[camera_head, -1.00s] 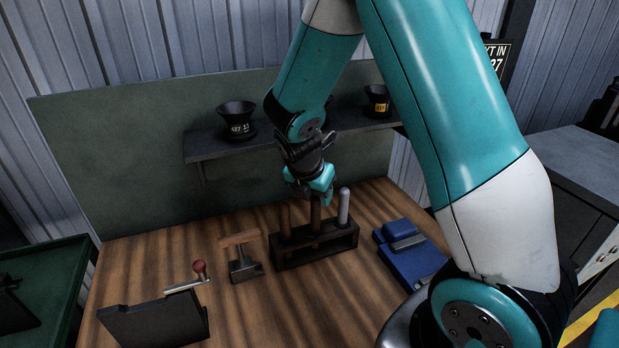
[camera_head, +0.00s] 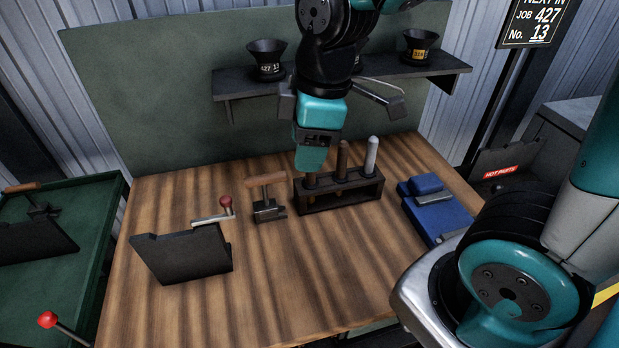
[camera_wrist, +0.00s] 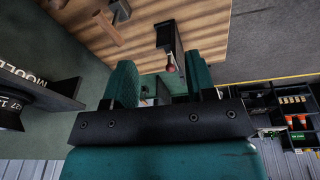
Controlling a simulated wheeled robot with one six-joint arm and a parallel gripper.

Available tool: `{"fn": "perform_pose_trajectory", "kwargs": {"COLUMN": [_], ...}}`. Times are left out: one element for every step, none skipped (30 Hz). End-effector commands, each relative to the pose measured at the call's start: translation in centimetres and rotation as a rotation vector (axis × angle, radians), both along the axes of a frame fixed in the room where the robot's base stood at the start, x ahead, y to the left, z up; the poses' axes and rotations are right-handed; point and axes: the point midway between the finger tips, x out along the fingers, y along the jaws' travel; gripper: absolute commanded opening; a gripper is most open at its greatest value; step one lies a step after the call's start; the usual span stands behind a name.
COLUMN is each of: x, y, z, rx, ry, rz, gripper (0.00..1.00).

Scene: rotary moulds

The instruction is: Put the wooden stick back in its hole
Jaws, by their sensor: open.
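A dark rack (camera_head: 365,193) stands on the wooden bench in the head view. A brown wooden stick (camera_head: 341,158) stands upright in its middle, and a pale grey stick (camera_head: 371,155) stands upright at its right. A third brown stick (camera_head: 310,184) shows low at the rack's left end, mostly hidden by my gripper. My gripper (camera_head: 311,162) points down in front of or over that left stick; I cannot tell whether they touch. In the wrist view my gripper (camera_wrist: 161,84) has its fingers apart, with no stick visible between them.
A T-handled tool (camera_head: 267,200) stands just left of the rack. A red-knobbed lever (camera_head: 225,203) and dark plate (camera_head: 185,255) are farther left. A blue box (camera_head: 436,212) lies at the right. A shelf (camera_head: 230,86) with black funnels is behind. The bench front is clear.

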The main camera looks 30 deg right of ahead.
Motion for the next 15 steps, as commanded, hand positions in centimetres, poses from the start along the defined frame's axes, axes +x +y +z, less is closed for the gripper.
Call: {"fn": "perform_pose_trajectory", "kwargs": {"x": [-1.9,-2.9,-4.3,-5.2,-6.1,-7.1,-7.8,-8.4,-9.0,-9.4,-9.7,-9.9,-10.0,-10.1,-10.1], "y": [1.3,2.1,2.9,3.5,4.0,4.5,4.9,5.2,5.4,5.6,5.7,5.9,6.0,6.0,6.0], "z": [0.7,1.0,1.3,1.6,1.8,2.1,2.2,2.3,2.5,2.6,2.6,2.7,2.7,2.7,2.7], "rx": [0.063,0.097,0.139,0.164,0.186,0.21,0.224,0.236,0.248,0.253,0.259,0.263,0.264,0.265,0.266], "ry": [0.027,0.051,0.084,0.108,0.133,0.161,0.181,0.198,0.218,0.229,0.239,0.249,0.253,0.255,0.257], "rz": [-0.086,-0.139,-0.206,-0.251,-0.293,-0.341,-0.371,-0.396,-0.425,-0.442,-0.455,-0.468,-0.473,-0.478,-0.481], "gripper": [0.51,0.51,0.51,0.51,0.51,0.51,0.51,0.51,0.51,0.51,0.51,0.51,0.51,0.51,0.51]}}
